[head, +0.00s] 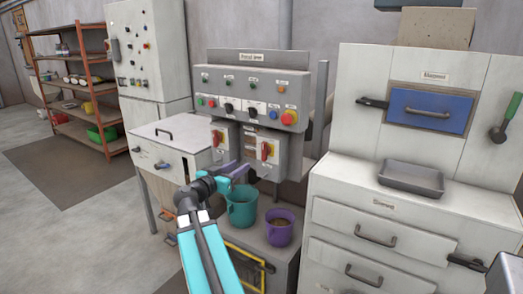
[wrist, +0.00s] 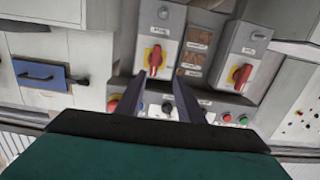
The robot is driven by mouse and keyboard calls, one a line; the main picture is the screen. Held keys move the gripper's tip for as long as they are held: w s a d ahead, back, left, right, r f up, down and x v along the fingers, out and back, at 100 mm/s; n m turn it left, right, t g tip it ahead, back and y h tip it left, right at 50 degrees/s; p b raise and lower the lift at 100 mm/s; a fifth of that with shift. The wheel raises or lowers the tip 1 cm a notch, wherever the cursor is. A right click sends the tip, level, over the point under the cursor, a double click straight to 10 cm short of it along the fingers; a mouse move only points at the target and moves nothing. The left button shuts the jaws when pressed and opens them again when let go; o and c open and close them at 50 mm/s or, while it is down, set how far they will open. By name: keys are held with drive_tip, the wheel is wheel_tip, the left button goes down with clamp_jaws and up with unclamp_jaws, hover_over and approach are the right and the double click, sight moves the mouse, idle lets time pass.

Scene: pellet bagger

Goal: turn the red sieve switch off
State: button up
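Two red rotary switches on yellow plates sit on the lower boxes of the grey control panel. One is at the left (head: 218,136) and one at the right (head: 266,151) in the head view. The labels are too small to read, so I cannot tell which is the sieve switch. The wrist view looks turned over: one red switch (wrist: 154,60) stands just beyond my fingertips with its handle upright, and the other (wrist: 241,77) is off to the right, slightly tilted. My gripper (head: 240,170) is open and empty, in front of the panel and apart from the switches.
A teal bucket (head: 241,207) and a purple bucket (head: 279,227) stand below the panel. A red mushroom button (head: 289,117) and small buttons are above the switches. A white box (head: 168,148) is at left; a white drawer cabinet (head: 340,190) is at right.

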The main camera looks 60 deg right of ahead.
sight(263, 147)
drive_tip(key=r, duration=0.1)
drive_tip(key=s+r, duration=0.1)
drive_tip(key=shift+d+r+m+h, duration=0.3)
drive_tip(key=shift+d, duration=0.05)
drive_tip(key=shift+d+p, duration=1.45)
drive_tip(key=shift+d, duration=5.5)
drive_tip(key=shift+f, duration=0.1)
clamp_jaws()
